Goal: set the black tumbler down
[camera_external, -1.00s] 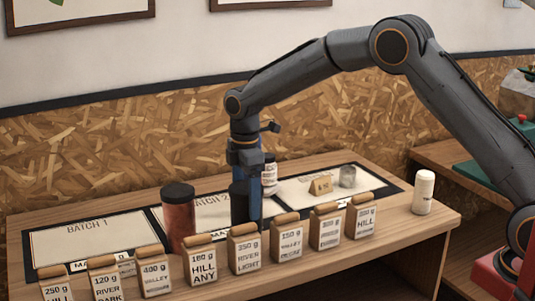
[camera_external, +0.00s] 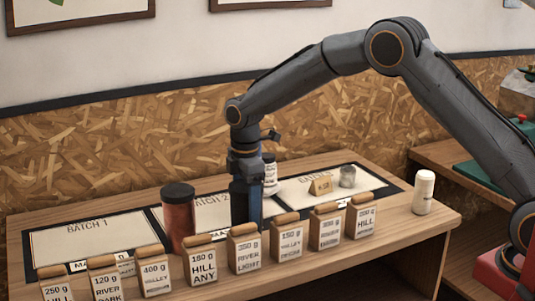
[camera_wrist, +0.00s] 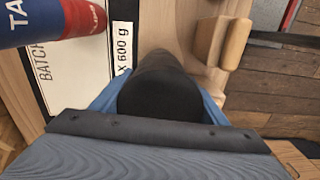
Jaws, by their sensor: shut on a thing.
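The black tumbler (camera_external: 239,205) is upright over the middle of the table, at the front part of the Batch 2 mat, behind the row of bags. My gripper (camera_external: 249,205) points straight down and is shut on it, with a blue finger along its side. In the wrist view the dark tumbler (camera_wrist: 160,90) sits between the blue fingers. Its base is hidden by the bags in the outside view, so I cannot tell whether it touches the table.
A red canister with a black lid (camera_external: 179,220) stands close on the left. A white bottle (camera_external: 269,175) stands just behind my gripper. Several labelled bags (camera_external: 245,250) line the front edge. Batch 1's mat (camera_external: 85,240) is bare. Another white bottle (camera_external: 423,192) stands at the right end.

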